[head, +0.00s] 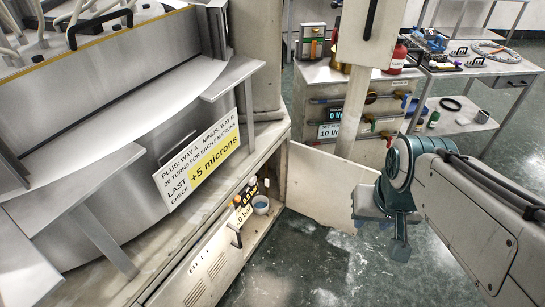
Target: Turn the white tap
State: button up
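I cannot make out a white tap for certain. A row of small coloured handles, among them a black one (371,98) and a blue one (409,104), sits on the front of a grey cabinet (325,90) at the back. Inside the open low compartment at the centre are dark gauges (247,198) with bar readings and a small pale cup (261,205). My gripper (400,250) hangs at the end of my arm on the right, over the floor and apart from these things. Its fingers are too unclear to tell open from shut.
An open pale door (330,185) stands out from the compartment, between it and my arm. A big machine with a sign (200,165) reading "+5 microns" fills the left. A red bottle (398,57) stands on the back cabinet. A trolley (470,95) is at the right. The green floor (300,265) is clear in front.

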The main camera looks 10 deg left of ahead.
aim_at(267, 181)
jog(key=u, duration=0.7)
jog(key=i, duration=1.05)
jog(key=z, duration=0.15)
